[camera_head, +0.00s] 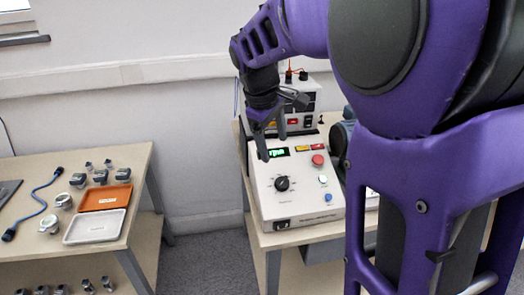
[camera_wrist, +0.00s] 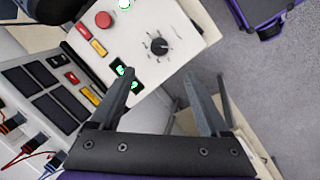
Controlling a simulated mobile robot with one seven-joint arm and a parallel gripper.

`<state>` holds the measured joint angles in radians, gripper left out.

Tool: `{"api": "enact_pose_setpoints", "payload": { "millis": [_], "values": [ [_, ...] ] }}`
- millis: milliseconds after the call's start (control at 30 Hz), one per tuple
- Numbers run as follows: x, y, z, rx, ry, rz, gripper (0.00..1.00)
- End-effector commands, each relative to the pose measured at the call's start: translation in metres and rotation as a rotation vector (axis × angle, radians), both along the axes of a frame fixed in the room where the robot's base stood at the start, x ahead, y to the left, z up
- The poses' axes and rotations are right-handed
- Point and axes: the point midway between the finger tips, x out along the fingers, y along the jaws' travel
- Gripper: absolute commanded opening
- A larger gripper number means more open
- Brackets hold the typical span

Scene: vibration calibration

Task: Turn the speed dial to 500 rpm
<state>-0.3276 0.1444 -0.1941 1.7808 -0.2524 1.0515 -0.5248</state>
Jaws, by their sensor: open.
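The speed dial (camera_head: 282,184) is a black knob with a scale around it on the front panel of a pale control box (camera_head: 318,206). A green-lit display (camera_head: 278,153) is at the box's upper left, with text too small to read surely. My gripper (camera_head: 272,140) is above the rear left of the box, fingers pointing down, apart from the dial. In the wrist view my gripper (camera_wrist: 163,84) is open and empty, one finger partly covering the display.
Another instrument (camera_head: 303,100) stands behind. A left table holds an orange tray (camera_head: 105,197), a white tray (camera_head: 94,227) and several sensors. A gap separates the tables.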

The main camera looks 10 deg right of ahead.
Motion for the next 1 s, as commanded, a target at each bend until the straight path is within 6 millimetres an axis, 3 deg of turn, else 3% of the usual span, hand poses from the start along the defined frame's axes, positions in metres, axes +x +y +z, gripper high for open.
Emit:
{"api": "enact_pose_setpoints", "payload": {
  "millis": [100, 500, 700, 1000],
  "values": [
    [0.005, -0.007, -0.028, -0.002, 0.002, -0.003, 0.79],
    [0.023, -0.025, -0.107, -0.002, 0.0, -0.003, 0.79],
    [0.029, -0.03, -0.129, -0.001, -0.002, -0.002, 0.79],
    [0.03, -0.032, -0.134, 0.0, -0.004, -0.001, 0.79]
  ]
}}
